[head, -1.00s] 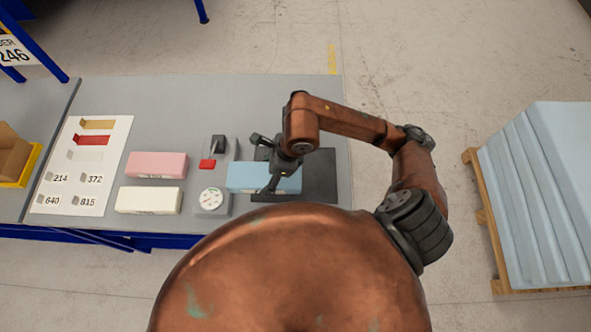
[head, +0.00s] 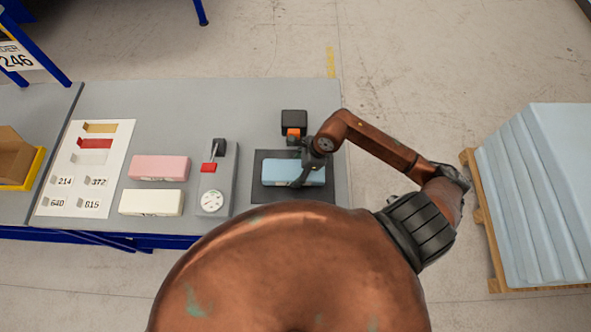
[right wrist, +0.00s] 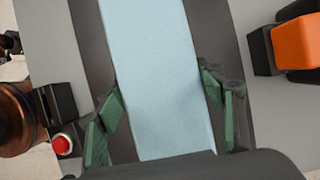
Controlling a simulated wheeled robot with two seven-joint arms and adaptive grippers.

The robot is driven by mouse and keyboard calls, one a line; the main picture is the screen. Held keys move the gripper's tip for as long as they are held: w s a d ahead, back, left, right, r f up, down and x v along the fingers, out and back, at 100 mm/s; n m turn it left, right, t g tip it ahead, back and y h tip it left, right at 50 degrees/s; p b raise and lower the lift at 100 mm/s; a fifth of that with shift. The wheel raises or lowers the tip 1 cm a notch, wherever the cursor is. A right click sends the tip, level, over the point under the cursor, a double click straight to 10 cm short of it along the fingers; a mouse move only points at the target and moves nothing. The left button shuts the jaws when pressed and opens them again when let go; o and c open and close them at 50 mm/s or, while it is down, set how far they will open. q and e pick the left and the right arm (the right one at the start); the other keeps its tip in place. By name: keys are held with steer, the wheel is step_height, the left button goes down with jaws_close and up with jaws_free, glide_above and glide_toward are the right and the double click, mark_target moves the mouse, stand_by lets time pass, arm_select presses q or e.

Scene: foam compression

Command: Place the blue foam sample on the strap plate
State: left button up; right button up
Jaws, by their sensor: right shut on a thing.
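The blue foam sample (head: 282,175) is a light blue block lying over the dark strap plate (head: 263,198), long side across the picture. My right gripper (head: 301,178) comes down over the right half of the block and is shut on it. In the right wrist view the foam (right wrist: 150,70) runs between the green-padded fingers (right wrist: 165,110), with dark plate surface (right wrist: 92,45) on both sides. Whether the foam's underside touches the plate cannot be told. The gripper and wrist hide part of the block. My left gripper is not in view.
A black and orange device (head: 293,124) stands behind the plate. Left of it are a gauge unit (head: 212,202) with a red part, a pink block (head: 158,168), a white block (head: 151,203) and a marked panel (head: 113,165). A pallet of blue sheets (head: 540,190) stands right.

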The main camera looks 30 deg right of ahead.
steer(key=shift+f, duration=0.25)
steer(key=o, duration=0.9)
steer(key=shift+o, duration=0.2)
steer(key=shift+r, duration=0.1)
steer(key=b+v, duration=0.2)
steer(key=v, duration=0.9)
steer(key=shift+s+r, duration=0.15)
steer(key=shift+r, duration=0.2)
steer(key=shift+d, duration=0.1)
